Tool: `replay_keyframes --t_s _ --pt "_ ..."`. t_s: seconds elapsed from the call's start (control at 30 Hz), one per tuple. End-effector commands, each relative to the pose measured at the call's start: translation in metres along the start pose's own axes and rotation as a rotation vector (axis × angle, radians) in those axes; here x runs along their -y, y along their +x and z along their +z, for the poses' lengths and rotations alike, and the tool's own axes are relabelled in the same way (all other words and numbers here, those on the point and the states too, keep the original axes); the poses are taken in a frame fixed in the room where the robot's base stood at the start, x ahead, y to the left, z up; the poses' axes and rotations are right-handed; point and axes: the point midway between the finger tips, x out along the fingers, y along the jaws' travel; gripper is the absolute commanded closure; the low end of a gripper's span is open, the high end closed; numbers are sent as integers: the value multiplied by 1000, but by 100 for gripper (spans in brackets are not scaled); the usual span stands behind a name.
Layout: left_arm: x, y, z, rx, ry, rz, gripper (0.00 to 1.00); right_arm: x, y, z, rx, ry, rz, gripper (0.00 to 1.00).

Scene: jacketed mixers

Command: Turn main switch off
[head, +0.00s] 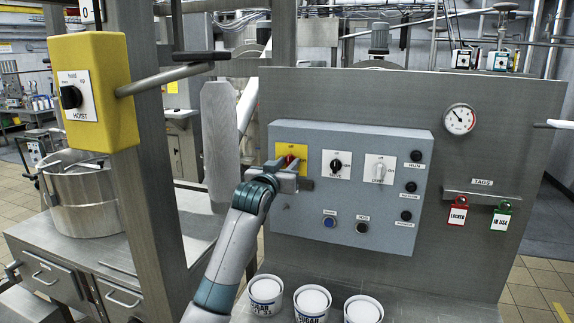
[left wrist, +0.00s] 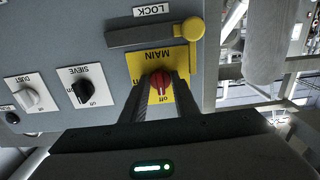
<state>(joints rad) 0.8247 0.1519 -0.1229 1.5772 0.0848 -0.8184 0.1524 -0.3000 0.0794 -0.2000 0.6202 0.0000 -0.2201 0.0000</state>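The main switch is a red knob on a yellow plate on the grey control panel; it shows in the left wrist view (left wrist: 159,82) and partly in the head view (head: 291,161). The left wrist picture is upside down, with "MAIN", "on" and "off" printed on the plate. My left gripper (left wrist: 163,84) is at the knob with one finger on each side; it also shows in the head view (head: 294,168). The fingers look apart around the knob; firm contact cannot be made out. I cannot tell which mark the knob points to. My right gripper is out of view.
A grey bar with a yellow knob (left wrist: 189,29), labelled LOCK, is beside the plate. The sieve switch (head: 336,165) and dust switch (head: 380,169) are to the right. Sugar tubs (head: 312,302) stand below. A yellow hoist box (head: 93,92) on a post is at left.

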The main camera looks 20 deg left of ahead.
Motion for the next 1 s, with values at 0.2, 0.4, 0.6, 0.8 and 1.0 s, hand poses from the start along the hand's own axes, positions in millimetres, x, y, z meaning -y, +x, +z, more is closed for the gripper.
replay_keyframes --t_s 0.2,0.4,0.6,0.8,1.0 --pt "0 0 -1 -3 1 0 72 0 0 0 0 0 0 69" --pt "0 -2 -1 -4 2 0 72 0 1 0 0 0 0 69" --pt "0 -14 0 -5 2 0 72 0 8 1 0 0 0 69" --pt "0 -39 1 -7 2 0 72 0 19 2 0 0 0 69" --pt "0 -72 1 -7 2 0 72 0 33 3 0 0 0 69"
